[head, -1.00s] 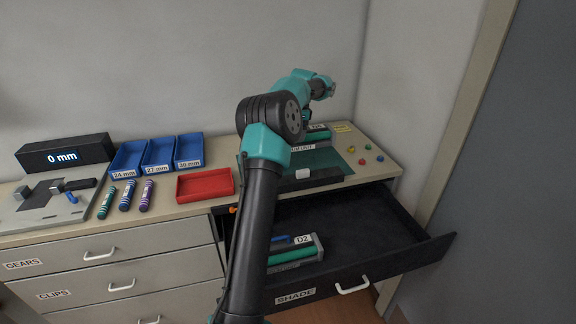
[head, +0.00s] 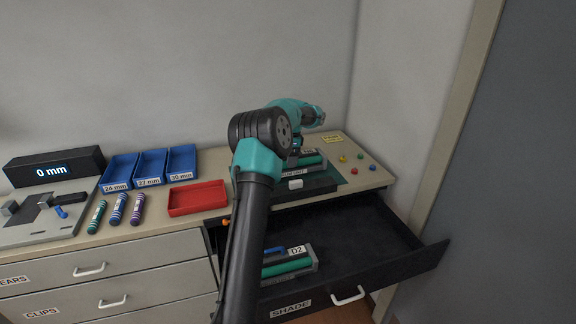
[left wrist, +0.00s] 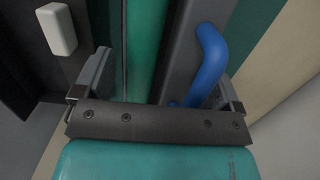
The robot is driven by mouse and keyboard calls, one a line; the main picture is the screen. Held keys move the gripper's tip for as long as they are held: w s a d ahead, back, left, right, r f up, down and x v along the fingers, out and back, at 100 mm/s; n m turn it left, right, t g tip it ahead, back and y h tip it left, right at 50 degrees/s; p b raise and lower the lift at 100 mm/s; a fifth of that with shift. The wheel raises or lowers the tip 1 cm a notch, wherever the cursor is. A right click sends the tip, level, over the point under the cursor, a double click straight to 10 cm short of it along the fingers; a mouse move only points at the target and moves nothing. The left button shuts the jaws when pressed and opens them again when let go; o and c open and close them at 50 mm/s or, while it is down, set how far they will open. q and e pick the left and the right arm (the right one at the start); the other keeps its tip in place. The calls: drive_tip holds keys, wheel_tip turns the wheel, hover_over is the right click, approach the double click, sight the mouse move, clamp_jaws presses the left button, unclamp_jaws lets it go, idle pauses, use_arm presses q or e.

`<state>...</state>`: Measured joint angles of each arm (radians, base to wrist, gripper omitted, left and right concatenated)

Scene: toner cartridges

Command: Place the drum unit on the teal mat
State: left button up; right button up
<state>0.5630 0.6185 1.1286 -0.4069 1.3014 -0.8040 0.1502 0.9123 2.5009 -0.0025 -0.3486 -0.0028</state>
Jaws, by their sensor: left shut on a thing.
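The drum unit (head: 314,161), a dark housing with a green roller and a partly hidden white label, is at the back right of the worktop, over the teal mat (head: 345,180). My left gripper (head: 297,152) reaches down onto it and is shut on it. In the left wrist view the fingers lie either side of its green roller (left wrist: 145,45) and blue handle (left wrist: 211,60). My arm hides part of the unit and mat; I cannot tell whether the unit touches the mat. My right gripper is not in view.
A dark block with a white knob (head: 296,184) sits at the mat's front. The open drawer (head: 350,235) below holds another unit labelled D2 (head: 288,265). Small coloured pieces (head: 360,156) lie right of the mat. A red tray (head: 198,209) stands to the left.

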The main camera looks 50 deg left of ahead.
use_arm(q)
drive_tip(key=shift+f, duration=1.8)
drive_tip(key=shift+f, duration=0.1)
drive_tip(key=o, duration=1.1)
drive_tip(key=shift+f, duration=0.1)
drive_tip(key=shift+c, duration=0.2)
drive_tip(key=r, duration=0.4)
drive_tip(key=w+r, duration=0.1)
drive_tip(key=r, duration=0.7)
drive_tip(key=shift+w+d+r, duration=0.1)
drive_tip(key=shift+w+d, duration=0.05)
drive_tip(key=shift+d, duration=0.1)
